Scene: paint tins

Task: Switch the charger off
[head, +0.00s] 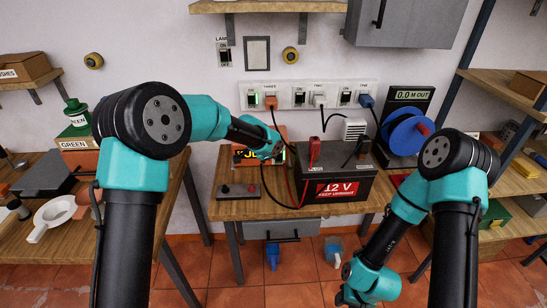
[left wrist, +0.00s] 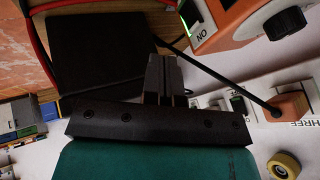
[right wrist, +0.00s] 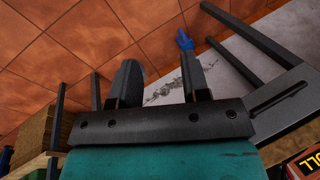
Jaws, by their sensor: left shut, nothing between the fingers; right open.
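The orange charger (head: 272,131) stands at the back of the small wooden table, partly hidden by my left gripper (head: 276,150). In the left wrist view the charger (left wrist: 232,32) shows at top right, with a green-lit switch (left wrist: 192,12) marked ON and a black knob (left wrist: 285,25). My left gripper (left wrist: 164,60) is shut and empty, close to the charger; I cannot tell if it touches. My right gripper (head: 354,298) hangs low in front of the table, pointing down; in the right wrist view (right wrist: 160,75) it is open and empty.
A black 12 V battery (head: 345,189) with red and black clamps stands right of the charger. A wall socket strip (head: 283,87) holds an orange plug (head: 271,102), a pale plug (head: 319,101) and a blue plug (head: 366,101). Cables loop over the table. Shelves flank both sides.

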